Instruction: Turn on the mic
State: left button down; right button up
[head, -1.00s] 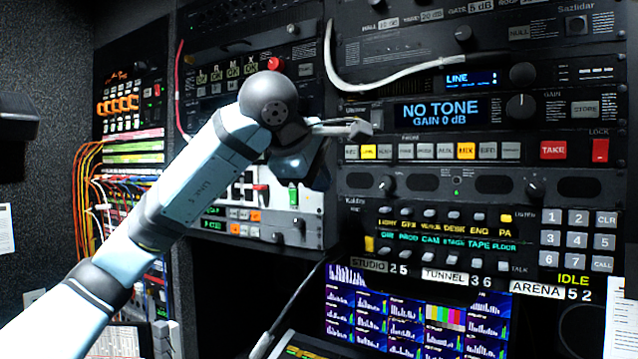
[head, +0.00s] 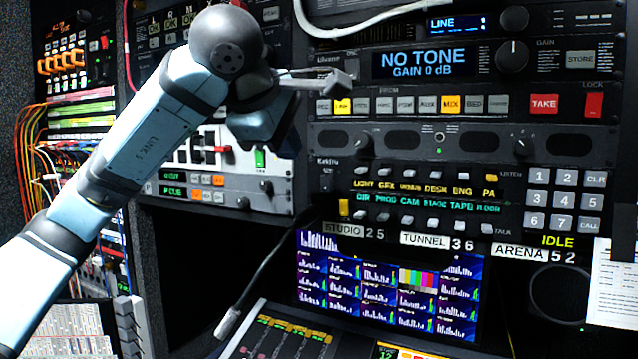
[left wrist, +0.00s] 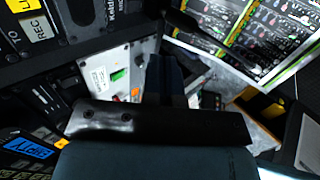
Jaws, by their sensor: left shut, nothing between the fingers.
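A thin black gooseneck (head: 268,272) with a pale tip (head: 228,322) hangs from the rack's lower edge in the head view; I take it to be the mic. The intercom panel (head: 440,180) above has rows of named keys, with a lit yellow key (head: 344,207) at its left end. I cannot read a mic label there. My left gripper (head: 342,85) is shut and empty, in front of the left end of the source-key row, above the intercom panel. Contact cannot be judged. My left gripper shows dark in the left wrist view (left wrist: 166,80). My right gripper is out of view.
The display unit (head: 432,60) reads NO TONE, GAIN 0 dB. Below it are lit yellow keys, a red TAKE key (head: 544,103) and a red LOCK switch (head: 594,104). A monitor (head: 390,285) and a sloping console (head: 275,340) lie below. A white cable (head: 345,25) loops above.

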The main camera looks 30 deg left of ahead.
aim_at(325, 184)
pick_arm(q)
jog(key=p+x, duration=0.1)
jog(key=x, duration=0.4)
jog(key=p+x, duration=0.2)
jog(key=x, duration=0.3)
jog(key=shift+w+a+f, duration=0.1)
jog(key=shift+w+a, duration=0.15)
jog(key=shift+w, duration=0.1)
jog(key=w+p, duration=0.1)
jog(key=w, duration=0.2)
jog(key=shift+f, duration=0.15)
jog(key=shift+w+f, duration=0.1)
jog(key=shift+w, duration=0.15)
jog(key=shift+a, duration=0.1)
